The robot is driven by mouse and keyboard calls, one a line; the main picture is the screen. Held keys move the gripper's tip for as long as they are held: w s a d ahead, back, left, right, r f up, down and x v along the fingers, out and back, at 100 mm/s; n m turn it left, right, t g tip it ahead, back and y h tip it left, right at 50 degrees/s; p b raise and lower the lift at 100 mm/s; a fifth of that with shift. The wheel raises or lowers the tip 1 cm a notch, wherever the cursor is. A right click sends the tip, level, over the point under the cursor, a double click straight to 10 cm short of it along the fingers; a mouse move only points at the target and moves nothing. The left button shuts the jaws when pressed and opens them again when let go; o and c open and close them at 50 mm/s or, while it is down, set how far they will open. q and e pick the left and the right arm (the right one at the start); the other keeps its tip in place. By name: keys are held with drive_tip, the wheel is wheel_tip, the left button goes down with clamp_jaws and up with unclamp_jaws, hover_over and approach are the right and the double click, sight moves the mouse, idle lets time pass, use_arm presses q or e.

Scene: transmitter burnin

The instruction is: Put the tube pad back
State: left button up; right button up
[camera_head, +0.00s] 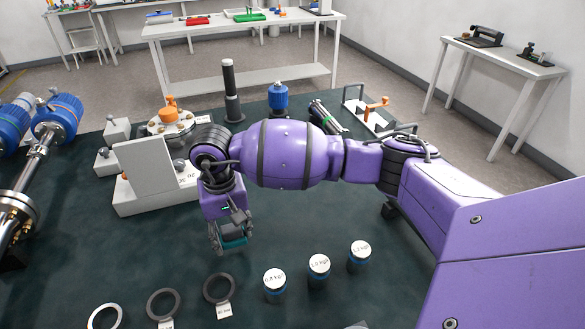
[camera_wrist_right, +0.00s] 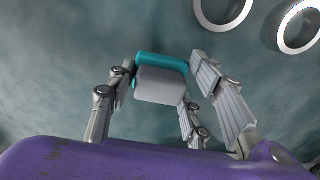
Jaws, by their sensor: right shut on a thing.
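The tube pad, a small grey block with a teal edge, shows between the fingers in the right wrist view (camera_wrist_right: 160,86). Its teal side also shows in the head view (camera_head: 235,241). My right gripper (camera_head: 229,243) is shut on it, pointing down over the dark green table top, left of the white-topped cylinders. The fingers stand on either side of the pad in the wrist view. I cannot tell how high the pad is above the table. My left gripper is not in view.
Several rings (camera_head: 163,304) and three labelled cylinders (camera_head: 319,270) stand near the front. A grey upright panel (camera_head: 148,178) is behind left of the gripper. Blue and metal equipment (camera_head: 38,160) fills the left edge. Table around the gripper is clear.

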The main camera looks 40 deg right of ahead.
sight(233, 239)
drive_tip(key=shift+w+f, duration=0.35)
drive_tip(key=shift+f, duration=1.55)
drive_tip(key=o, duration=1.1)
wheel_tip(233, 239, up, 12)
drive_tip(key=shift+r, duration=0.15)
